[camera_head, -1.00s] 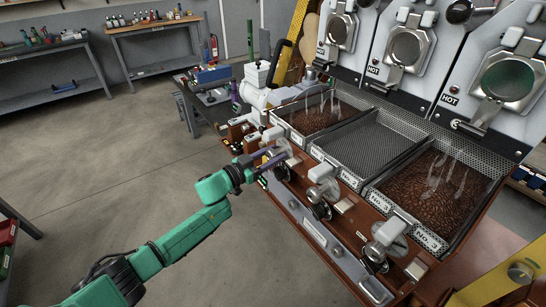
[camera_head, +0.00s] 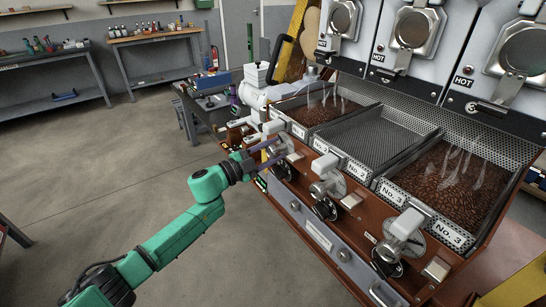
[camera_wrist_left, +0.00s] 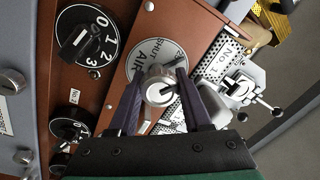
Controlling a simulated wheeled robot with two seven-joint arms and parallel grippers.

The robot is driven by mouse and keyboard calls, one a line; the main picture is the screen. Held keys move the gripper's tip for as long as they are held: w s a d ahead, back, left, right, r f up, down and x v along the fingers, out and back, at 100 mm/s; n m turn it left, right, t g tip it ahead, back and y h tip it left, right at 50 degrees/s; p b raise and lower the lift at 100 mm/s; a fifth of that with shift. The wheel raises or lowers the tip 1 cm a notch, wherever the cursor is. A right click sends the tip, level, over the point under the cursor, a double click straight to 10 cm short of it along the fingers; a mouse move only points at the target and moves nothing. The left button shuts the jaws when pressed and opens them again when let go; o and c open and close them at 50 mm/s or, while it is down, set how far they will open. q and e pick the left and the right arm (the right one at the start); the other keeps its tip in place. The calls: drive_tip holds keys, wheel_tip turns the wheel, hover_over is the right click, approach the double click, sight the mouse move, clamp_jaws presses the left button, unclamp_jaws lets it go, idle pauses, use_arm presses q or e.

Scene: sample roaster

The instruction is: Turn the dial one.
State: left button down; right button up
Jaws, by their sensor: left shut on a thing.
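My left gripper (camera_head: 272,153) is at the leftmost control of the roaster's brown front panel. In the left wrist view, its two dark purple fingers (camera_wrist_left: 158,90) are shut on a round metal knob (camera_wrist_left: 158,76), one finger on each side. The knob sits over a grey disc (camera_wrist_left: 146,57) whose lettering includes "SHUT" and "AIR". A black dial (camera_wrist_left: 89,37) marked 0, 1, 2, 3 lies on the panel to the left of the fingers, apart from them. My right gripper is in neither view.
Another black dial (camera_wrist_left: 70,131) lies lower left in the wrist view, near a No. 2 label. Similar levers (camera_head: 326,168) and (camera_head: 405,226) line the panel to the right. Behind are bean trays (camera_head: 442,180). Open floor (camera_head: 100,180) lies left.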

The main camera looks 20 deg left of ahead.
use_arm(q)
drive_tip(key=m+b, duration=0.1)
drive_tip(key=m, duration=0.1)
drive_tip(key=m+b, duration=0.4)
drive_tip(key=m, duration=0.1)
drive_tip(key=shift+f+h, duration=0.3)
drive_tip(key=shift+f, duration=0.05)
drive_tip(key=shift+d+m+g+b, duration=0.1)
drive_tip(key=shift+m+g+b, duration=0.3)
drive_tip(key=shift+m+b, duration=1.4)
drive_tip(key=shift+s+r+m+p, duration=0.1)
drive_tip(key=shift+m+p, duration=0.2)
drive_tip(key=shift+m, duration=0.2)
drive_tip(key=shift+c, duration=1.8)
unclamp_jaws()
drive_tip(key=shift+r, duration=0.1)
drive_tip(key=b+v, duration=0.4)
drive_tip(key=v, duration=1)
drive_tip(key=shift+a, duration=0.25)
